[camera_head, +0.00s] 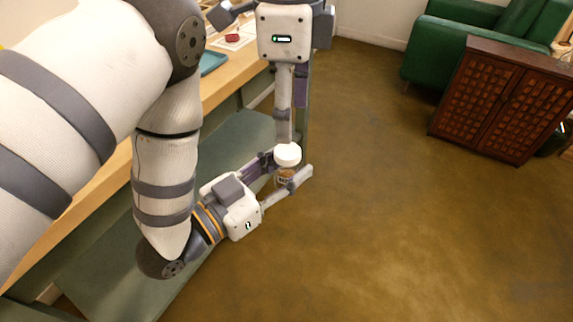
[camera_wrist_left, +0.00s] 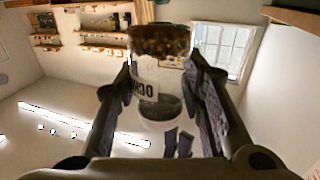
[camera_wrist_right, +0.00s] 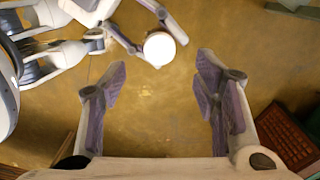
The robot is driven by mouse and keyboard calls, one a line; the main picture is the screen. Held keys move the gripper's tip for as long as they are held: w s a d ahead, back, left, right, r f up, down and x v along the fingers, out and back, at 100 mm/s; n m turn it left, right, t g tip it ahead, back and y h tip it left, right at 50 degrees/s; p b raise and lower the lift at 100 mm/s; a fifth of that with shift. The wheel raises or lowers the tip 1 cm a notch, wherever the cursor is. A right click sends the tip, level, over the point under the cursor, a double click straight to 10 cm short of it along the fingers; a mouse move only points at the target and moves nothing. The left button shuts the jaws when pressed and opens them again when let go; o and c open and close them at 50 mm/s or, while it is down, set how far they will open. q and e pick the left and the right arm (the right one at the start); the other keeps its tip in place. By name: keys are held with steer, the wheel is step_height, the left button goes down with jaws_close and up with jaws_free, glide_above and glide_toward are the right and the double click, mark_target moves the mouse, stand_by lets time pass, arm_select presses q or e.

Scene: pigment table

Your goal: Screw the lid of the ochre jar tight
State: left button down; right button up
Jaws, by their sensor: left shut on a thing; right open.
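The ochre jar (camera_head: 287,174) is a small clear jar with brown contents and a round white lid (camera_head: 288,154) on top. My left gripper (camera_head: 290,166) is shut around the jar body and holds it upright in the air beside the table. In the left wrist view the jar (camera_wrist_left: 148,72) appears upside down between the fingers, its label partly readable. My right gripper (camera_wrist_right: 163,66) is open and empty, pointing down above the jar. In the right wrist view the lid (camera_wrist_right: 159,48) shows beyond and between the fingertips. Whether the lid's thread is engaged cannot be told.
The wooden table (camera_head: 222,88) runs along the left, with a blue tray (camera_head: 213,62) and a small red thing (camera_head: 233,38) on it. A green shelf (camera_head: 110,265) lies below. A wooden cabinet (camera_head: 505,98) and green armchair (camera_head: 465,42) stand right. The brown floor is clear.

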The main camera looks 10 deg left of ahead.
step_height(320, 180, up, 5)
steer(key=shift+r, duration=0.2)
steer(key=w+d+f+n+t+h, duration=0.35)
steer(key=w+d+f+n, duration=0.25)
steer(key=f, duration=0.2)
steer(key=w+d+f+n+t+h, duration=0.2)
steer(key=w+d+f+n+t, duration=0.3)
steer(key=f, duration=0.4)
steer(key=s+d+f+n+y, duration=0.1)
steer(key=s+d+f+n, duration=0.15)
steer(key=f, duration=0.35)
steer(key=s+d+f+n+y, duration=0.2)
steer(key=d+f+n, duration=0.1)
steer(key=f, duration=0.3)
steer(key=s+d+f+n+g+y, duration=0.1)
steer(key=s+d+f+g, duration=0.25)
steer(key=s+f, duration=0.65)
steer(key=s+d+g, duration=0.3)
steer(key=s, duration=0.9)
steer(key=s+d+f+g+y, duration=0.1)
steer(key=s+d+g, duration=0.2)
steer(key=s, duration=1)
steer(key=shift+s+d+f+g, duration=0.2)
steer(key=shift+d+g, duration=0.1)
steer(key=shift+d, duration=0.25)
